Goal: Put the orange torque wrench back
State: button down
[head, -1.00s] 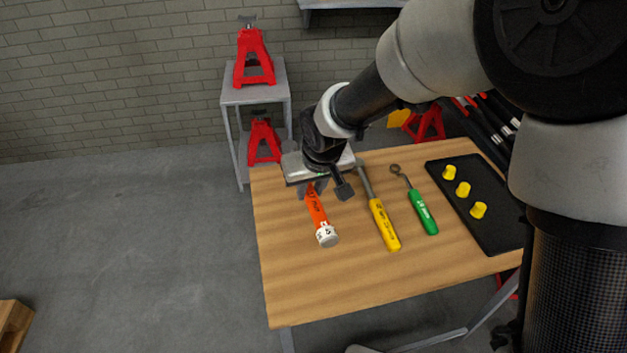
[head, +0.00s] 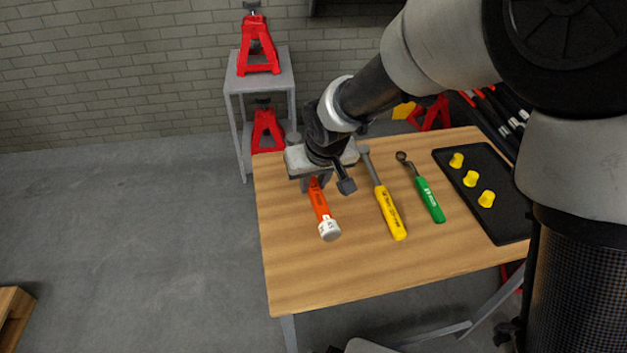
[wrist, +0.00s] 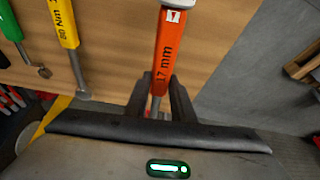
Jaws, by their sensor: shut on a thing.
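The orange torque wrench (head: 320,203) is at the left part of the wooden table (head: 290,275), its white end towards the table's front. My gripper (head: 317,182) is over its far end and shut on it. In the wrist view the orange handle (wrist: 167,55), marked 17 mm, runs between the two dark fingers (wrist: 161,103). The wrench's far end is hidden by my gripper. I cannot tell whether the wrench touches the table. A yellow-handled torque wrench (head: 390,212) and a green-handled wrench (head: 430,200) lie to its right.
A black tray (head: 510,222) with three yellow caps (head: 470,179) is at the table's right. Red jack stands (head: 258,47) are on a grey shelf unit (head: 240,85) behind the table. The table's front left is clear, with open floor to the left.

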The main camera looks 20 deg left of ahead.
jog(key=shift+f+b, duration=2)
jog(key=shift+f, duration=0.55)
jog(key=c, duration=1.5)
grip_release()
jog(key=shift+o, duration=0.3)
jog(key=p+v, duration=0.4)
jog(key=v, duration=1.3)
jog(key=shift+r+p, duration=0.2)
jog(key=shift+p, duration=0.15)
jog(key=shift+s+d, duration=0.1)
